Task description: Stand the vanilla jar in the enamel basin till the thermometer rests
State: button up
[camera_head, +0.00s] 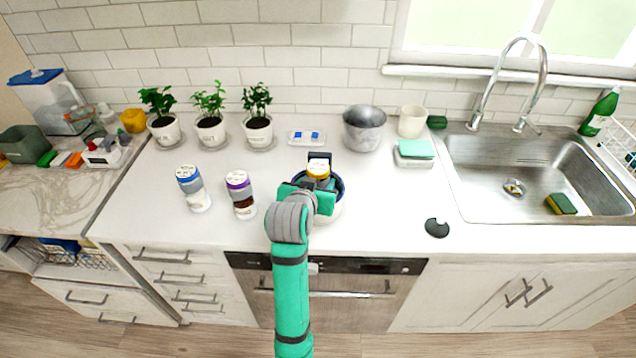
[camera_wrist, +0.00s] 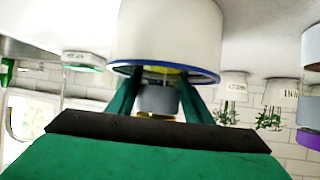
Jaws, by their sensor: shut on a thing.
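The jar's lower end reaches into the basin's mouth. Whether it touches the bottom is hidden.
A blue-banded jar (camera_head: 193,188) and a purple-banded jar (camera_head: 240,194) stand to the left. Potted plants (camera_head: 210,130), a grey pot (camera_head: 364,128) and a cream cup (camera_head: 412,121) line the back. A dark disc (camera_head: 436,228) lies right, before the sink (camera_head: 480,190). A white device (camera_head: 103,155) sits far left.

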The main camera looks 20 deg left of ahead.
jog(key=shift+f, duration=0.1)
jog(key=o, duration=1.2)
jog(key=shift+a, duration=0.15)
jog(key=shift+o, duration=0.3)
jog(key=shift+s, duration=0.1)
jog(key=shift+s+r, duration=0.15)
jog(key=shift+r, duration=0.05)
jog(key=v, duration=1.1)
jog(key=shift+s+r, duration=0.15)
jog(key=shift+s, duration=0.1)
